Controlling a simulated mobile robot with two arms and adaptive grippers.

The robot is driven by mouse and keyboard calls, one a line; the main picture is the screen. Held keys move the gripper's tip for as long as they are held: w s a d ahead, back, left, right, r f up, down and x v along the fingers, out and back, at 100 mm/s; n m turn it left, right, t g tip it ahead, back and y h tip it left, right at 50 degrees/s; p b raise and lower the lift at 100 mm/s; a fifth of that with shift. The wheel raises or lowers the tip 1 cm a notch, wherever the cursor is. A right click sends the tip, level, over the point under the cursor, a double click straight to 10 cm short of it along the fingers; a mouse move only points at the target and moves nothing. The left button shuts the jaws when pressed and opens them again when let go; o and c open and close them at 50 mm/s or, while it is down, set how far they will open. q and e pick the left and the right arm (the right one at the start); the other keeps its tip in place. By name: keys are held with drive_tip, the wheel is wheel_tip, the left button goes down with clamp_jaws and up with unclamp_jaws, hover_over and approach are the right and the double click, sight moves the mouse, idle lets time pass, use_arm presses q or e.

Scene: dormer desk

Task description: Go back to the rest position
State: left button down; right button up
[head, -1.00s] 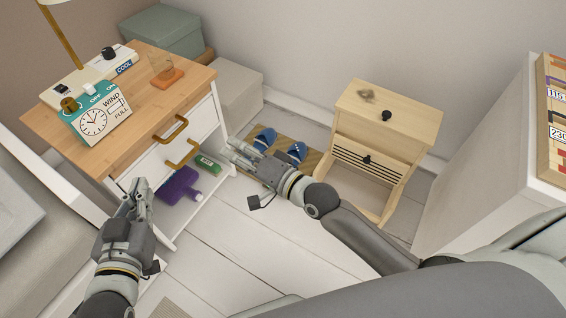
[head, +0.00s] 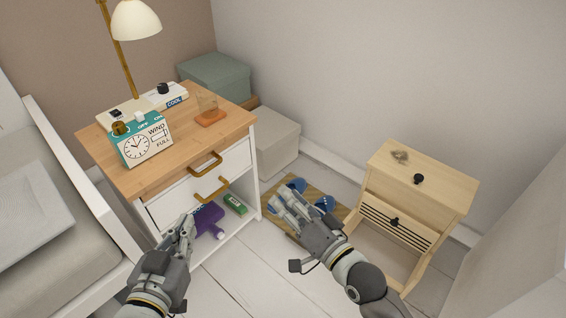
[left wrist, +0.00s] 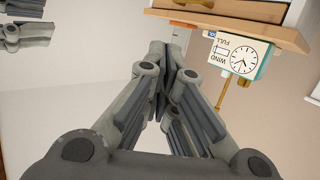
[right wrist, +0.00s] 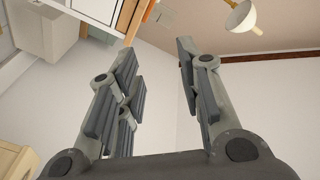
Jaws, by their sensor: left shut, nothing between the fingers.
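My left gripper (head: 184,232) is in front of the white bedside cabinet (head: 258,165) in the head view, shut and empty. In the left wrist view its fingertips (left wrist: 167,62) meet with nothing between them. My right gripper (head: 283,205) is right of the cabinet, above the slippers and mat. In the right wrist view its fingers (right wrist: 183,55) stand wide apart with nothing between them. Neither gripper visibly touches the furniture.
The cabinet carries a teal clock box (head: 146,140), a lamp (head: 136,22) and a glass on an orange coaster (head: 211,119). A purple bottle (head: 207,219) and green item (head: 235,203) lie on its lower shelf. A wooden nightstand (head: 425,180) stands right. Floor (head: 235,290) between the arms is clear.

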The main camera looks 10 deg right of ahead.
use_arm(q)
drive_tip(key=shift+f, duration=0.1)
